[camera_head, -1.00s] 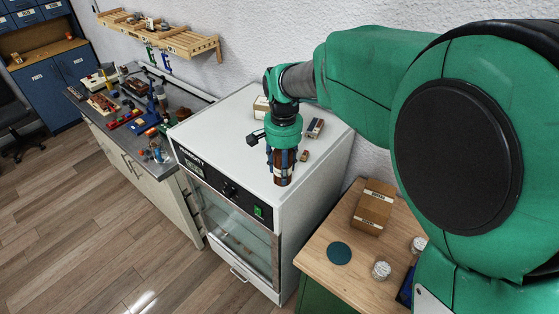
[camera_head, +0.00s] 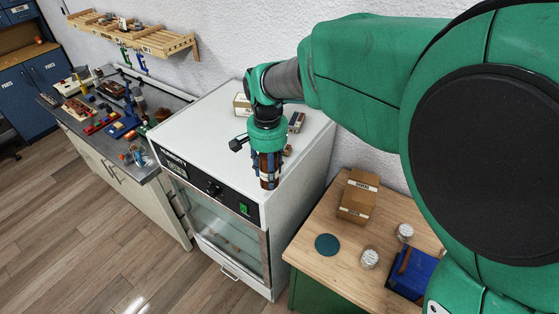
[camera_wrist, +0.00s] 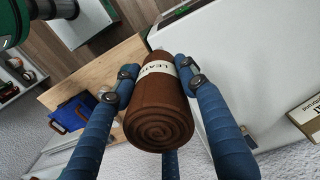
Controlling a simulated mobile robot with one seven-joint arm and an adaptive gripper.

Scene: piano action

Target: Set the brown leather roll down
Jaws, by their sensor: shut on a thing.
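The brown leather roll (camera_wrist: 159,105) has a white label reading "LEA..." and a spiral end. In the wrist view it sits between the blue fingers of my gripper (camera_wrist: 155,78), which press on it from both sides. In the head view the roll (camera_head: 268,171) hangs upright below my gripper (camera_head: 268,158), over the front right part of the white cabinet's top (camera_head: 222,135). I cannot tell whether its lower end touches the top.
A cream box (camera_head: 242,105) and a small grey-brown block (camera_head: 296,122) stand behind on the cabinet top. Right of the cabinet, a wooden table (camera_head: 308,258) holds a cardboard box (camera_head: 358,196), a teal disc (camera_head: 328,245), jars (camera_head: 370,258) and a blue case (camera_head: 413,275).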

